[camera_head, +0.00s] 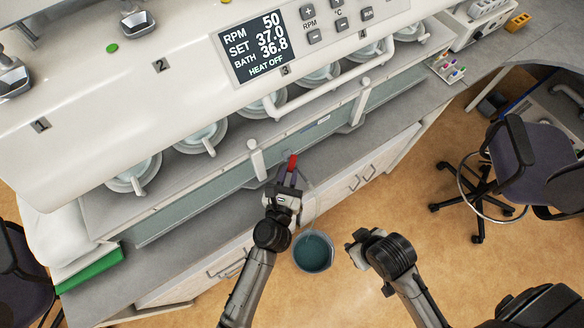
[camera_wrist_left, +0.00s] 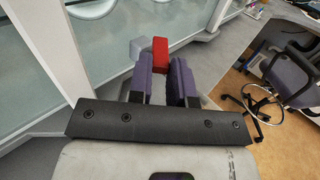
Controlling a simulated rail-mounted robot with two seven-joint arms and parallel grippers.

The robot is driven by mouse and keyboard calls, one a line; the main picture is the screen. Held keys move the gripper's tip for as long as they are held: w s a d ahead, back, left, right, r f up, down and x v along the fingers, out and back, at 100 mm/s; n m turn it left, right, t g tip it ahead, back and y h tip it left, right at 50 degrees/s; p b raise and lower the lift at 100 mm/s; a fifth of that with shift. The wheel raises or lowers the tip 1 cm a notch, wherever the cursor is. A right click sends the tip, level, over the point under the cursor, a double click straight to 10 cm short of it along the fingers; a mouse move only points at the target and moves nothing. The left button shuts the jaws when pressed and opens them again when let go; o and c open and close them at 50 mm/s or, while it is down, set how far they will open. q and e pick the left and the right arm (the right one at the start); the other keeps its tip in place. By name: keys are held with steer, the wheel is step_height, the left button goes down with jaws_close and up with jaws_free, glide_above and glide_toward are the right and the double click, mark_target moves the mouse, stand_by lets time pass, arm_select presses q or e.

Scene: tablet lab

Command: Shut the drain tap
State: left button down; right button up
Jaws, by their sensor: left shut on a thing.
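The drain tap's red handle (camera_head: 293,162) shows at the front of the bath, just beyond my left fingertips. It also shows in the left wrist view (camera_wrist_left: 160,50), upright in the picture at the far end of the two purple fingers, with a grey piece beside it. My left gripper (camera_head: 288,178) is shut on the handle; the fingers stand apart with the red part between their tips (camera_wrist_left: 161,70). The tap's body is mostly hidden by the gripper. My right gripper (camera_head: 355,245) is away from the tap, over the floor; its fingers are unclear.
A grey bucket (camera_head: 312,270) with bluish liquid stands below the bench front, between my arms. The bath tank (camera_head: 200,200) runs along the bench under the tester, whose display reads HEAT OFF. A chair (camera_head: 520,165) stands at right. Open floor lies between.

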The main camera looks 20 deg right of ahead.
arm_select(q)
steer(key=m+g+h+p, duration=0.1)
steer(key=w+m+g+h+p, duration=0.1)
steer(key=shift+a+r+h, duration=0.15)
steer(key=shift+a+h, duration=0.15)
steer(key=shift+a, duration=0.1)
steer(key=shift+w+a+m+g+h+p, duration=0.15)
steer(key=shift+m+g+h+p, duration=0.1)
steer(key=shift+m+g+h, duration=0.35)
steer(key=shift+w+a+m+g+h+p, duration=0.1)
steer(key=shift+m+g+h+p, duration=0.15)
steer(key=shift+m+g, duration=0.4)
arm_select(e)
steer(key=shift+d+r, duration=0.15)
steer(key=shift+r, duration=1.9)
arm_select(q)
steer(key=shift+g, duration=0.35)
steer(key=c, duration=1.3)
jaws_free()
steer(key=v, duration=1.2)
steer(key=shift+a+f+b, duration=0.1)
steer(key=shift+f+b, duration=0.2)
steer(key=shift+f, duration=0.1)
steer(key=shift+v, duration=0.85)
arm_select(e)
steer(key=shift+f, duration=0.3)
